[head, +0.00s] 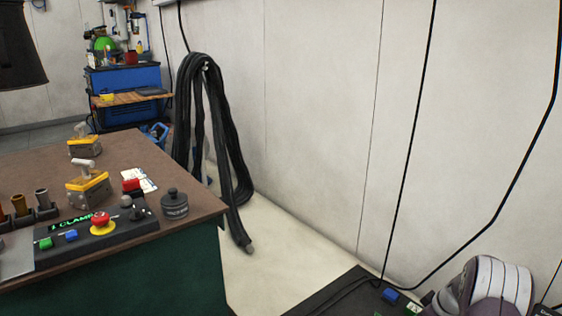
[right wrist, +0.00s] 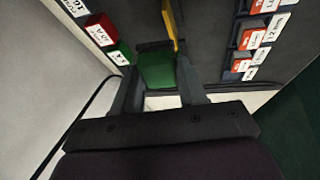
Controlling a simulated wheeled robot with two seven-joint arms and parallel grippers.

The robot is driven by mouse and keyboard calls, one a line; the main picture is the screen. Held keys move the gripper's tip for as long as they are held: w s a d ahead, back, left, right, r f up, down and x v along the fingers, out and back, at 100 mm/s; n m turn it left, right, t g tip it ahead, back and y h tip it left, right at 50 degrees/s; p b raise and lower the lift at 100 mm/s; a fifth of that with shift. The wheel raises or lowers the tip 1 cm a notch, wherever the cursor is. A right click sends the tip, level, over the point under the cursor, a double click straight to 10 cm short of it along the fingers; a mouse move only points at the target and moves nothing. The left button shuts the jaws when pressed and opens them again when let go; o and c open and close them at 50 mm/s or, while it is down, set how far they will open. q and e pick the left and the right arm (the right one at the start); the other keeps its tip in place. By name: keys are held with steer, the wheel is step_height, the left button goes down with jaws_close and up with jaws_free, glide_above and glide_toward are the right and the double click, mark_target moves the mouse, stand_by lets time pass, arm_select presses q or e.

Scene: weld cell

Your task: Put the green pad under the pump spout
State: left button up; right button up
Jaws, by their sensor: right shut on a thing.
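In the right wrist view, my right gripper (right wrist: 160,88) is shut on a dark green block (right wrist: 157,70), which looks like the green pad. It sits between the two fingers, over a dark grey surface. I cannot tell whether it touches that surface. No pump spout can be made out in either view. The right gripper's fingers and the pad do not show in the head view. My left gripper is not in view.
In the right wrist view, red (right wrist: 100,29) and green (right wrist: 120,53) labelled blocks lie left, a yellow strip (right wrist: 170,25) ahead, and several labelled pieces (right wrist: 253,38) right. The head view shows a brown-topped bench (head: 130,155) with clamps, a button panel (head: 75,238) and a black pot (head: 174,204).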

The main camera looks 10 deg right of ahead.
steer(key=w+a+m+h, duration=0.2)
steer(key=a+m, duration=0.3)
steer(key=a, duration=2.6)
steer(key=shift+w+f, duration=0.25)
steer(key=shift+f, duration=0.1)
